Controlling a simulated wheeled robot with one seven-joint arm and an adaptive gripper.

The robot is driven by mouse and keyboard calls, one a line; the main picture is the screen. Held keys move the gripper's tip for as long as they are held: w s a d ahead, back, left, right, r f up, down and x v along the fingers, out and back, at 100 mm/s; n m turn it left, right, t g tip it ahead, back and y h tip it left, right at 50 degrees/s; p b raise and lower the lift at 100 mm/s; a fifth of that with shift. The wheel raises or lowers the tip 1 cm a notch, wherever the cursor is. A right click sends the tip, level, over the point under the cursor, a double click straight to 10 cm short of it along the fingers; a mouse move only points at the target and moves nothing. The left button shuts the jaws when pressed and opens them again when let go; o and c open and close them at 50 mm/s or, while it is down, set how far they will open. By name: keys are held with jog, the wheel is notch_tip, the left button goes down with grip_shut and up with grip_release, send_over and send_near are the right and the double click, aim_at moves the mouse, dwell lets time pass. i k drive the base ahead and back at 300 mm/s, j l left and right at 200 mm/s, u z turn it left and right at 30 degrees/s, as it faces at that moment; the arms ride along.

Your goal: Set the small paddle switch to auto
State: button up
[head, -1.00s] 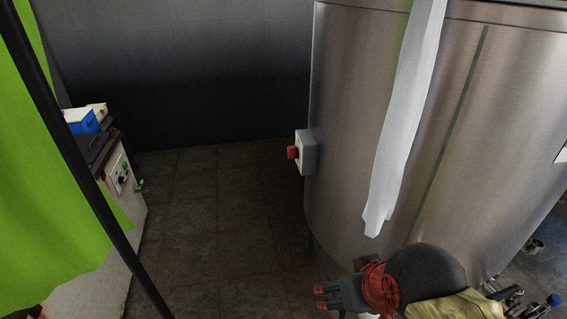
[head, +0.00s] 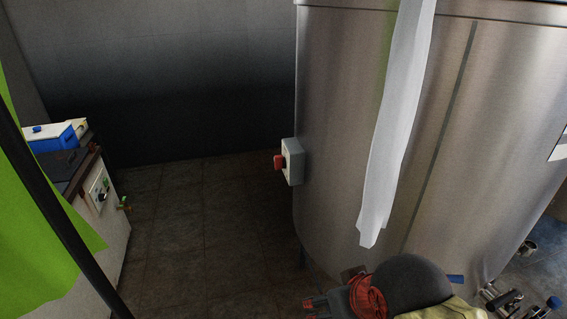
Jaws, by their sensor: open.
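A control panel (head: 101,192) with a dark knob or switch (head: 103,196) sits on the end of the cabinet at left. It is too small to read its marks or setting. A grey box (head: 294,161) with a red knob (head: 279,162) is mounted on the left side of the steel tank (head: 330,180). I cannot tell which of these is the small paddle switch.
A green curtain (head: 40,215) and a dark slanted pole (head: 60,235) stand in the left foreground, partly covering the cabinet (head: 90,255). A blue box (head: 52,138) is on the cabinet. A white strip (head: 392,140) hangs on the tank. Dark floor (head: 200,220) between cabinet and tank is clear.

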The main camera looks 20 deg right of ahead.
aim_at(280, 161)
jog(key=i+j+u, duration=0.45)
jog(key=i+j, duration=0.25)
jog(key=i, duration=0.15)
